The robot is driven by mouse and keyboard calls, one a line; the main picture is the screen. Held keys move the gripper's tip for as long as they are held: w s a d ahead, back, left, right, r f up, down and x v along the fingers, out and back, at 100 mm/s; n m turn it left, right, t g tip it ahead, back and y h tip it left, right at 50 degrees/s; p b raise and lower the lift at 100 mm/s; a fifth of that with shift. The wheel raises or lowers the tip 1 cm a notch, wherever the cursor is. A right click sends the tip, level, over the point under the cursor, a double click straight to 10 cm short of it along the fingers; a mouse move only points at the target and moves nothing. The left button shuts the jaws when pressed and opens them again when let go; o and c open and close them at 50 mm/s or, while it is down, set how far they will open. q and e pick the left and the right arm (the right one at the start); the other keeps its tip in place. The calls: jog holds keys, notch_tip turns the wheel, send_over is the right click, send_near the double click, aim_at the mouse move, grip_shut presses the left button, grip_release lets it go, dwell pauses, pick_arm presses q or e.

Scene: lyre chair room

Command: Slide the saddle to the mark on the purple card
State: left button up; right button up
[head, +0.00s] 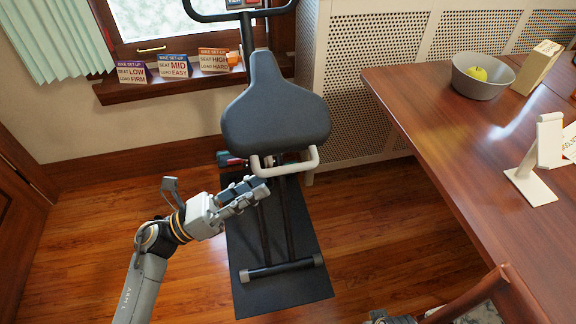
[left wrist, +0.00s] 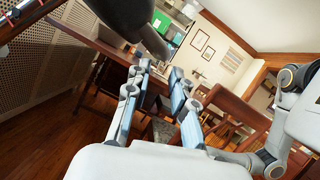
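The dark grey saddle (head: 275,112) sits on the exercise bike, with a pale bar handle (head: 300,164) below its front edge. The purple card (head: 131,76) stands on the windowsill at the left and reads seat low, load firm. The mark on the seat post is hidden behind the saddle. My left gripper (head: 246,194) is below and left of the handle, apart from it by a small gap. In the left wrist view the left gripper (left wrist: 157,100) is open, with nothing between its fingers. My right gripper's fingers cannot be made out.
A blue card (head: 173,68) and an orange card (head: 214,62) stand beside the purple one. A wooden table (head: 425,105) with a grey bowl (head: 478,88) is on the right. A chair (head: 500,292) stands at the lower right. Floor left of the bike mat (head: 300,286) is clear.

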aim_at(280, 174)
pick_arm(q)
jog(key=p+x, duration=0.1)
jog(key=x, duration=0.6)
jog(key=shift+w+d+r, duration=0.1)
jog(key=shift+w+d, duration=0.1)
jog(key=shift+d, duration=0.1)
pick_arm(e)
jog(key=f, duration=0.2)
jog(key=s+f, duration=0.1)
jog(key=shift+s+d+f, duration=0.1)
jog(key=shift+s+f, duration=0.1)
jog(key=shift+f, duration=0.2)
pick_arm(q)
grip_shut()
